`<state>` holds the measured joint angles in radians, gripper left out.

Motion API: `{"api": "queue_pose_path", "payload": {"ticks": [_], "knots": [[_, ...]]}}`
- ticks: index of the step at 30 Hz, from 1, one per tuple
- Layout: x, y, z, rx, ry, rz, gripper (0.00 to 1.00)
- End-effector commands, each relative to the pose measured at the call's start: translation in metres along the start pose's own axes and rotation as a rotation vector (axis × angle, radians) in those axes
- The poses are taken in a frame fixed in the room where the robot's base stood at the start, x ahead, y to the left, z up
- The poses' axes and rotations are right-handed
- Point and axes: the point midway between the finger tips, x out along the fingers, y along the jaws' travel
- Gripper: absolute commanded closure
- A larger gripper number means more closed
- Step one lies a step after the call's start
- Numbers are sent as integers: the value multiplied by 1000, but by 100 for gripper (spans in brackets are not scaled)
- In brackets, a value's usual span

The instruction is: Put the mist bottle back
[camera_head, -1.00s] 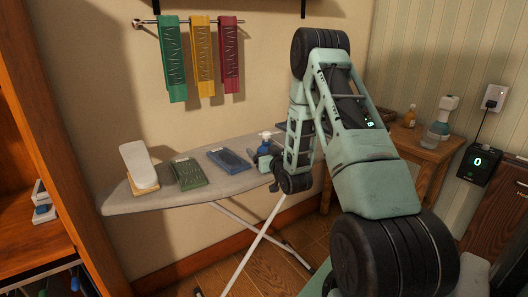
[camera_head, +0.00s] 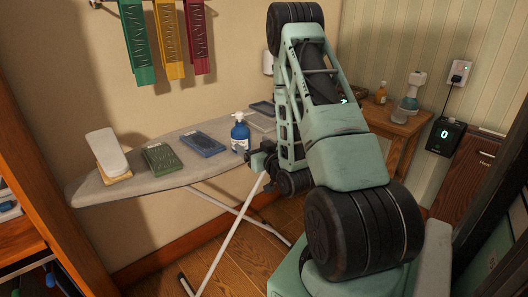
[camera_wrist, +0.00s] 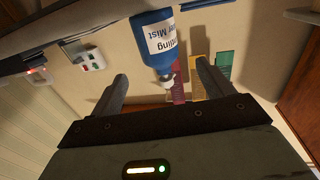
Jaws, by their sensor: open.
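The mist bottle (camera_head: 240,136) is blue with a white label and pump top. It stands upright on the ironing board (camera_head: 90,188), right of the blue folded piece. My gripper (camera_head: 256,160) is just to its right and nearer, partly hidden by my wrist.
On the board are a white iron (camera_head: 106,150), a green folded piece (camera_head: 164,158), a blue folded piece (camera_head: 203,143) and a grey tray (camera_head: 262,108). A wooden side table (camera_head: 405,128) holds an amber bottle (camera_head: 381,95) and a white-teal bottle (camera_head: 411,92).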

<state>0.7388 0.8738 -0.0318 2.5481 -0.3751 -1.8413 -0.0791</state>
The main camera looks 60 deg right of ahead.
Motion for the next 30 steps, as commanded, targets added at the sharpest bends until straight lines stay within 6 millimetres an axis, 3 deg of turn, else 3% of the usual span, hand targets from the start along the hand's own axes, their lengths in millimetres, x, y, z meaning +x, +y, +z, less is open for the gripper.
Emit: {"api": "queue_pose_path", "payload": {"ticks": [1, 9, 13, 30], "knots": [[-7, 0, -7, 3, -7, 1, 20], [-34, 1, -8, 5, -7, 4, 20], [-43, 3, 0, 5, -18, 6, 20], [-57, 0, -2, 0, 0, 1, 20]]}}
